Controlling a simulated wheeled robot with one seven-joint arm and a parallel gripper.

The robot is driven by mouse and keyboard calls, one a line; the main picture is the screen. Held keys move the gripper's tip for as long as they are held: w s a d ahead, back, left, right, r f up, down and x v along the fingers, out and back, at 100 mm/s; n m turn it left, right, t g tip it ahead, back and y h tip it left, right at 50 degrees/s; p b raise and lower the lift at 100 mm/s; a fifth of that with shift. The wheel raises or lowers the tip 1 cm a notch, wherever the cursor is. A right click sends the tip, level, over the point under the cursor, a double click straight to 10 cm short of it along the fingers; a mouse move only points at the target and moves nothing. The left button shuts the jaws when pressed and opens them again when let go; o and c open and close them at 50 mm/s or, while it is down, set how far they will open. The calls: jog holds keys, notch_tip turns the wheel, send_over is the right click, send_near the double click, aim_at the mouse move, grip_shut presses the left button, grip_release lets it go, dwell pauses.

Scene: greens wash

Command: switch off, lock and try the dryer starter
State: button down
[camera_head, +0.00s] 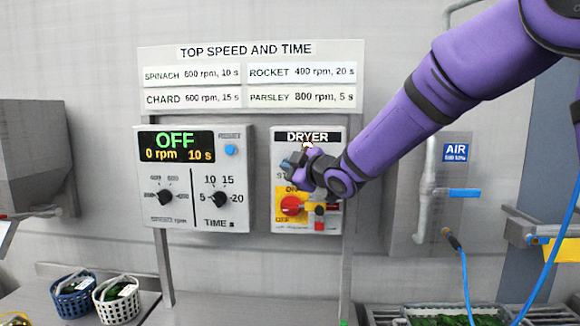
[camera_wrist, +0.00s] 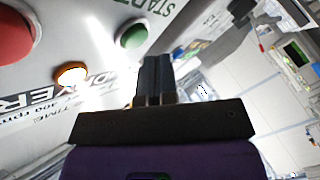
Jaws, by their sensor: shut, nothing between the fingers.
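The dryer starter (camera_head: 335,150) is a grey wall box labelled DRYER. Its red rotary handle (camera_head: 291,205) sits on a yellow plate with ON above and OFF below; its exact angle is hard to tell. A small red piece (camera_head: 319,210) is right of the handle. My gripper (camera_head: 297,165) is shut and empty in front of the box's upper part, hiding the buttons there. In the wrist view, its closed fingers (camera_wrist: 152,72) point toward the green START button (camera_wrist: 132,35); contact cannot be told. An amber lamp (camera_wrist: 72,75) glows, and a red button (camera_wrist: 14,35) is at left.
The spinner control box (camera_head: 190,225) beside it reads OFF, 0 rpm, 10 s. Two baskets (camera_head: 72,298) (camera_head: 118,300) stand at lower left. A pipe with a blue AIR valve (camera_head: 463,193) and a blue hose (camera_head: 465,275) are at right. A tray of greens (camera_head: 450,320) is below.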

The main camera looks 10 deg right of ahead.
jog(key=s, duration=0.2)
jog(key=s+a, duration=0.1)
jog(key=s, duration=0.2)
dwell(0.5)
dwell(0.4)
jog(key=s+d+m+g+h, duration=0.3)
jog(key=s+d+m+h, duration=0.65)
jog(key=s+d, duration=0.65)
jog(key=s+d+f+m+g, duration=0.2)
jog(key=s+d+m+g, duration=0.1)
jog(key=s, duration=0.6)
jog(key=s+d+f+m+g, duration=0.2)
jog(key=s+d+f+m, duration=0.1)
jog(key=s, duration=0.7)
jog(key=shift+d+f+m+g, duration=0.3)
jog(key=shift+d+m+g, duration=0.1)
jog(key=shift+d+m, duration=0.3)
